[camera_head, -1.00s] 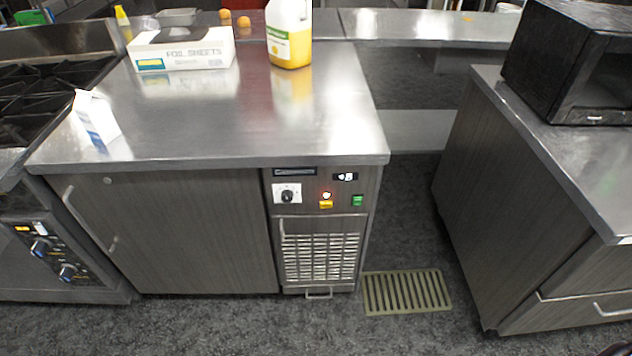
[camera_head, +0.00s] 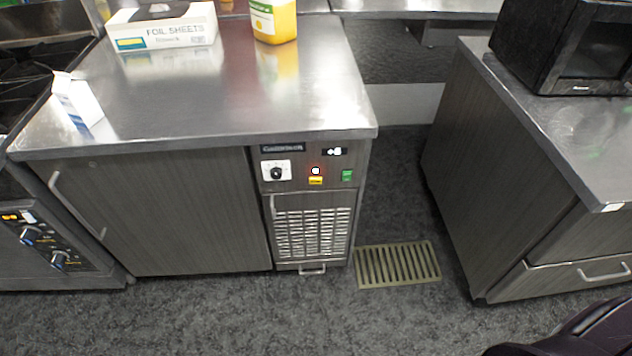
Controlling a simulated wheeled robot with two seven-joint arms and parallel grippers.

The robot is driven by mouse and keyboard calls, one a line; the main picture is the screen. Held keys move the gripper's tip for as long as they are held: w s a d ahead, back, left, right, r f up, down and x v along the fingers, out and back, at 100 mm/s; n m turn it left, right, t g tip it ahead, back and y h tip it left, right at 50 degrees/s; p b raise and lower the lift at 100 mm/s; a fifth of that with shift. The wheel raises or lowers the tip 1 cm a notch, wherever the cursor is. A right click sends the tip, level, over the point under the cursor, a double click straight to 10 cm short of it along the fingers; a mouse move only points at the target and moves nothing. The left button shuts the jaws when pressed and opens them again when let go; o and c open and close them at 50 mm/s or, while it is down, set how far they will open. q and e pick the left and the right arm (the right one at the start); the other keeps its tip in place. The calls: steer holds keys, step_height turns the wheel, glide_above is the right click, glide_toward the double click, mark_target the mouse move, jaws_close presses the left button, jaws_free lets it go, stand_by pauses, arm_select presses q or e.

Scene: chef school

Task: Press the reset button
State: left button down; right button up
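The control panel (camera_head: 306,171) is on the front of the steel-topped cabinet, below its right front edge. I cannot read which of these is marked reset. Neither of my grippers is in view. A dark part at the bottom right corner looks like my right arm, well apart from the panel.
The cabinet top (camera_head: 200,90) holds a foil sheets box (camera_head: 165,32), a yellow bottle (camera_head: 274,20) and a white carton (camera_head: 77,101). A stove (camera_head: 40,240) stands left. A right counter (camera_head: 540,130) bears a black microwave (camera_head: 565,45). Floor before the panel is clear, with a grate (camera_head: 397,264).

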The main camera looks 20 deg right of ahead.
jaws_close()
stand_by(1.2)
